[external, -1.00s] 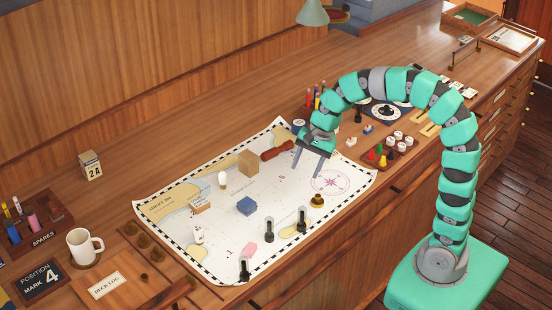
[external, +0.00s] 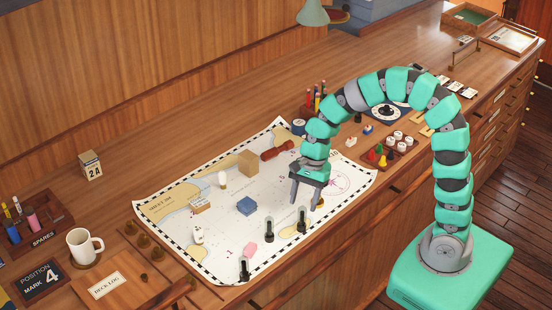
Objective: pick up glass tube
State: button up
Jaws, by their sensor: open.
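Which item is the glass tube I cannot tell for certain at this size. A small upright pale, bulb-like piece (external: 222,181) stands on the chart's upper middle. Dark upright pieces (external: 270,230) and (external: 302,222) stand near the chart's front edge, and another dark piece (external: 244,268) is at the near corner. My gripper (external: 305,205) is open, pointing down over the right part of the chart, behind the dark upright pieces. Nothing shows held in it. The small brass-coloured piece seen there before is mostly hidden by a finger.
The chart (external: 180,212) also carries a tan block (external: 248,163), a blue block (external: 246,206), a pink piece (external: 251,249) and a dark red roll (external: 277,150). A white mug (external: 84,246) stands left. A board with coloured pegs (external: 385,154) lies right of my gripper.

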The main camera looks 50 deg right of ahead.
aim_at(303, 209)
jog(key=shift+p+x, duration=0.4)
jog(key=shift+x, duration=2.3)
jog(key=shift+d, duration=0.15)
jog(key=c, duration=1.1)
